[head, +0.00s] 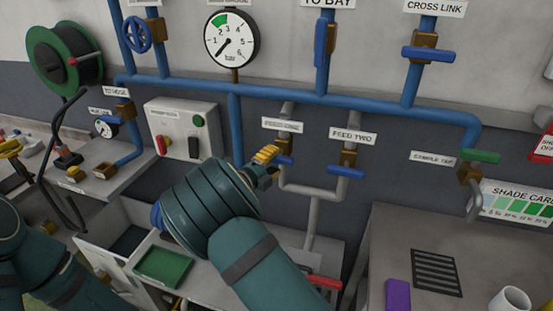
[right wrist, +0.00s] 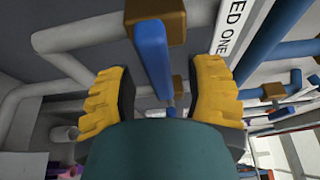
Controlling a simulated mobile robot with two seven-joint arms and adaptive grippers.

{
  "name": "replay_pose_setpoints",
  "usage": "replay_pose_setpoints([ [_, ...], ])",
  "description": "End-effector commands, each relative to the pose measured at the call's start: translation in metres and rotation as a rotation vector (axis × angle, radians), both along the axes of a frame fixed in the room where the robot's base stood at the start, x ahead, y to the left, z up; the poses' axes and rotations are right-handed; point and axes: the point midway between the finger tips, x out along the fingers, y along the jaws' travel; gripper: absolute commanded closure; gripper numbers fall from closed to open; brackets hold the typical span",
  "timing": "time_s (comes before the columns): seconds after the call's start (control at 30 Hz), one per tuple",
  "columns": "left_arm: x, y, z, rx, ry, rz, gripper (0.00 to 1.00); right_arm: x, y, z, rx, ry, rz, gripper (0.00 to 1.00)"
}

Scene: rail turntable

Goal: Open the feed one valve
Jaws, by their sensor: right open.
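The feed one valve has a blue lever handle (head: 286,161) and a brown body, under the label FEED ONE (head: 283,125). The lever looks set crosswise to its grey pipe. My right gripper (head: 266,154) is at this valve and covers part of it in the head view. In the right wrist view, the blue lever (right wrist: 152,60) hangs from the brown body (right wrist: 156,12) and lies between the open yellow fingers (right wrist: 163,82). A gap shows on each side, so it is not gripped. My left arm shows at lower left, but its gripper does not.
The feed two valve (head: 346,171) is close on the right, its blue lever also crosswise. Grey pipes (head: 312,191) run below both. A control box (head: 183,130) stands left, a green tray (head: 163,267) below. A grey bench (head: 390,240) is at right.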

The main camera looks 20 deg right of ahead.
Motion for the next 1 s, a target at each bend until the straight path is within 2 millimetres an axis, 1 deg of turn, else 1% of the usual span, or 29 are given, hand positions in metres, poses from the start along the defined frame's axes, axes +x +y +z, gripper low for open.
replay_pose_setpoints([
  [0.1,0.0003,0.0001,0.0006,0.0,-0.001,0.0,0.47,0.0057,-0.0085,-0.0001,-0.001,0.001,0.001,0.47],
  [0.2,0.0004,0.0001,0.0007,0.0,-0.001,0.0,0.47,0.0079,-0.0118,0.0,-0.001,0.001,0.001,0.47],
  [0.5,0.0004,0.0001,0.0007,0.0,-0.001,0.0,0.47,0.0085,-0.0127,0.0,-0.001,0.001,0.001,0.48],
  [0.57,0.0004,0.0001,0.0007,0.0,-0.001,0.0,0.47,0.0085,-0.0126,0.0,-0.001,0.001,0.001,0.69],
  [0.6,0.0004,0.0001,0.0007,0.0,-0.001,0.0,0.47,0.0085,-0.0126,0.0,-0.001,0.001,0.001,0.83],
  [0.63,0.0004,0.0001,0.0007,0.0,-0.001,0.0,0.47,0.0085,-0.0126,0.0,-0.001,0.001,0.001,0.94],
  [0.67,0.0004,0.0001,0.0007,0.0,-0.001,0.0,0.47,0.0085,-0.0126,0.0,-0.001,0.001,0.001,1.0],
  [1.0,0.0003,0.0001,0.0004,0.0,-0.001,0.0,0.47,0.0086,-0.013,0.0004,-0.004,0.002,0.001,1.0],
])
